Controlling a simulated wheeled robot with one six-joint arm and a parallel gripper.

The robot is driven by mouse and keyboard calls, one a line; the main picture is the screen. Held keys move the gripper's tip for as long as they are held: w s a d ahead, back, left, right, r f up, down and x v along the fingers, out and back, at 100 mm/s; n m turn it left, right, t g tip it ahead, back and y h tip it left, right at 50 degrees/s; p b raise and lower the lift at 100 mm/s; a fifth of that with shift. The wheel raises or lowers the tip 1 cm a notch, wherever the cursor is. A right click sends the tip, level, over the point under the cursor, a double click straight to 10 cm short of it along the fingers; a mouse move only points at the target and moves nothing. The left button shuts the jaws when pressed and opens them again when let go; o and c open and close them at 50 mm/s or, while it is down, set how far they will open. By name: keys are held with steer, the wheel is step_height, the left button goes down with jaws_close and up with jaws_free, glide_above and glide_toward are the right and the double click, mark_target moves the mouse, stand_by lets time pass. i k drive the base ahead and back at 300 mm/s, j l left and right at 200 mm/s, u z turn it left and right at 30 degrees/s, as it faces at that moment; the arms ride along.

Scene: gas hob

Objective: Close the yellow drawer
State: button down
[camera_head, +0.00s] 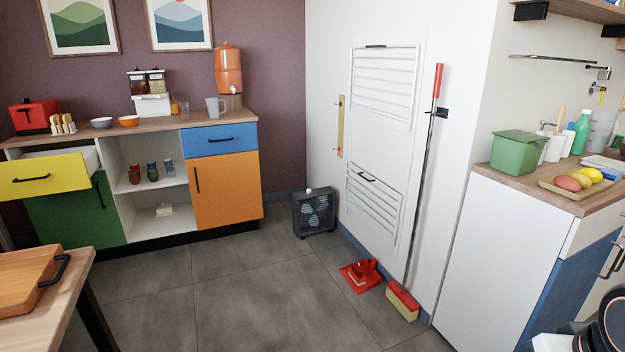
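The yellow drawer (45,174) is at the left of the cabinet unit along the back wall. It is pulled out, with its white inside showing behind the front. A dark bar handle (31,179) runs across its yellow front. The drawer sits above the green cabinet door (75,212). My gripper does not show clearly in this view. Dark rounded parts at the bottom right corner may be mine, but I cannot tell.
A wooden table (60,300) with a wooden tray (30,280) stands at the front left, near the drawer. A red dustpan (360,274) and a broom (403,300) are by the right wall. A dark heater-like box (314,212) stands at the back. The middle floor is clear.

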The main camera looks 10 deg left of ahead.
mark_target(72, 169)
steer(key=i+u, duration=0.3)
steer(key=i, duration=0.2)
steer(key=i+l+u, duration=0.3)
steer(key=i, duration=0.2)
steer(key=i+j+u, duration=0.2)
steer(key=i+u, duration=0.3)
steer(key=i, duration=0.35)
steer(key=i+l+u, duration=0.1)
steer(key=i+u, duration=0.35)
steer(key=i, duration=0.35)
